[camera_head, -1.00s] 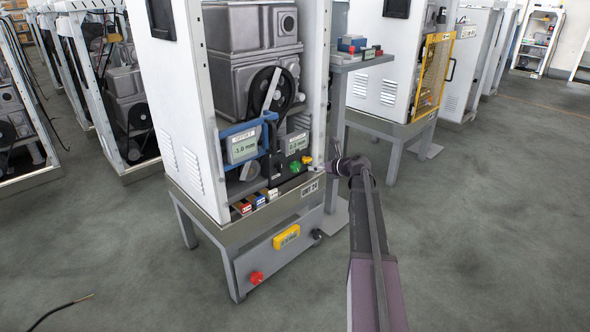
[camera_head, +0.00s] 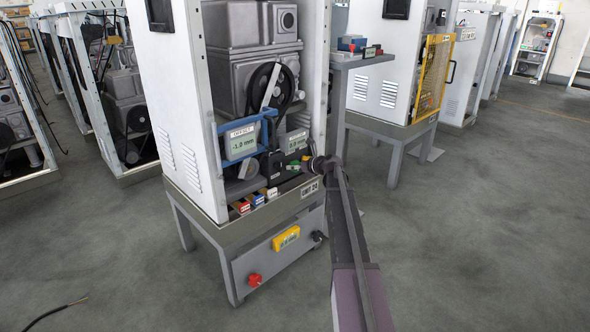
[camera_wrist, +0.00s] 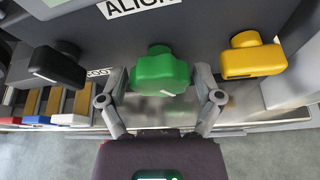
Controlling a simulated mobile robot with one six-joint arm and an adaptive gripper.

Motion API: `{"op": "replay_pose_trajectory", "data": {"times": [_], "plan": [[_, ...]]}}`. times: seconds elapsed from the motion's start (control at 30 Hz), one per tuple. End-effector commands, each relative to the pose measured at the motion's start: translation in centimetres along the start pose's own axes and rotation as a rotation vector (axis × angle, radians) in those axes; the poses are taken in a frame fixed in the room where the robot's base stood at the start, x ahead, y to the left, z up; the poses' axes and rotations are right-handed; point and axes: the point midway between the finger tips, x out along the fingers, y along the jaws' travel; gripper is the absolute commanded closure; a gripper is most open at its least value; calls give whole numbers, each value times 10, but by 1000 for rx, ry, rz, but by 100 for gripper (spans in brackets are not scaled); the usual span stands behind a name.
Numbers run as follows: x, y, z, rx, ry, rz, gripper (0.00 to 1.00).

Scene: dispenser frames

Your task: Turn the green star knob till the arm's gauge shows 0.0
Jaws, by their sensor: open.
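The green star knob (camera_wrist: 160,72) is in the middle of the wrist view, and only a bit of it shows in the head view (camera_head: 293,163). My gripper (camera_wrist: 159,92) is open, with one finger on each side of the knob; I cannot tell whether they touch it. In the head view my gripper (camera_head: 306,164) reaches the front of the dispenser frame, and my wrist covers part of the knob area. The blue-framed gauge (camera_head: 241,144) labelled OFFSET reads -1.0 mm.
In the wrist view a yellow knob (camera_wrist: 252,56) is right of the green one and a black knob (camera_wrist: 57,66) is left. A red button (camera_head: 255,279) is on the lower panel. The floor at right is clear.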

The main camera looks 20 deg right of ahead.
Motion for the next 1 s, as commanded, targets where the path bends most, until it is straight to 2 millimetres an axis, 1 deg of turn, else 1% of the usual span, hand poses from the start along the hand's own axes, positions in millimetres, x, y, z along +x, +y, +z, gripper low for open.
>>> {"op": "replay_pose_trajectory", "data": {"times": [0.27,0.3,0.37,0.4,0.5,0.77,1.0], "plan": [[1,0,0,0,0,0,17],[1,0,0,0,0,0,20],[1,0,0,0,0,0,37],[1,0,0,0,0,0,49],[1,0,0,0,0,1,78],[1,1,0,-10,0,-3,78],[1,2,0,-77,0,-30,78]]}}
